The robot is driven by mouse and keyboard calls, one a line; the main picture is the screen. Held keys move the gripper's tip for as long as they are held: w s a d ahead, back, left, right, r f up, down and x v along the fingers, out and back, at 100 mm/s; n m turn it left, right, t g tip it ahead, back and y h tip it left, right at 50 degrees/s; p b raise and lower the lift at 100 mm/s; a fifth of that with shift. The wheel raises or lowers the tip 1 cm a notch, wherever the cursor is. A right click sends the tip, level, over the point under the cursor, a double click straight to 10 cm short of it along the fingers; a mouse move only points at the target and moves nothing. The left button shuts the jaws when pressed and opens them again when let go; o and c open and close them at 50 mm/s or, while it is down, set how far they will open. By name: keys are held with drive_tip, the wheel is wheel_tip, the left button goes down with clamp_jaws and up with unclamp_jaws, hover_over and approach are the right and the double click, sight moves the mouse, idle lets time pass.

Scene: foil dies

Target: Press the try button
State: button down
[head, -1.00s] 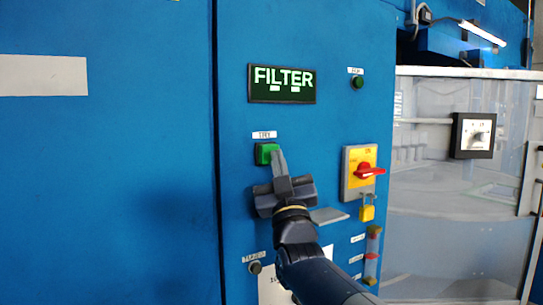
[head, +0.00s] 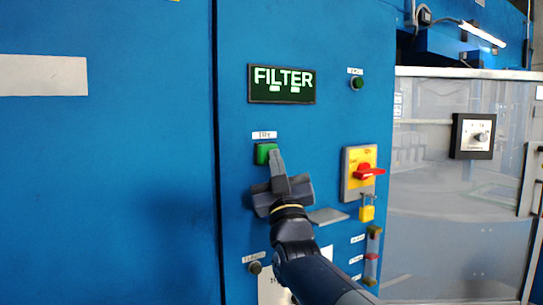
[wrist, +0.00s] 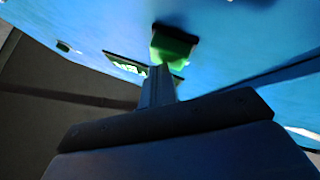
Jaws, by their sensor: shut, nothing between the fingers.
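The try button is a green square button (head: 264,152) in a dark frame on the blue cabinet front, under a small white label (head: 264,135) that is hard to read. It also shows in the wrist view (wrist: 174,45), just beyond the fingertips. My gripper (head: 276,156) is shut and empty, its fingers pointing up at the button's right edge and covering part of it in the head view. In the wrist view the shut fingers (wrist: 160,72) end close below the button. I cannot tell whether they touch it.
A display reading FILTER (head: 282,85) is above the button. A round green button (head: 357,83) sits upper right. A red switch on a yellow plate (head: 369,172) with a yellow padlock (head: 367,212) is to the right. A dark round knob (head: 255,267) is lower left.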

drive_tip(key=shift+s+d+b, duration=0.5)
drive_tip(key=shift+s+b, duration=0.25)
drive_tip(key=shift+b, duration=0.05)
drive_tip(key=s+d+b, duration=0.1)
drive_tip(key=s, duration=0.1)
drive_tip(key=s+d+b, duration=0.1)
drive_tip(key=s+b, duration=0.1)
drive_tip(key=shift+d, duration=0.4)
drive_tip(key=shift+a, duration=0.1)
idle(0.4)
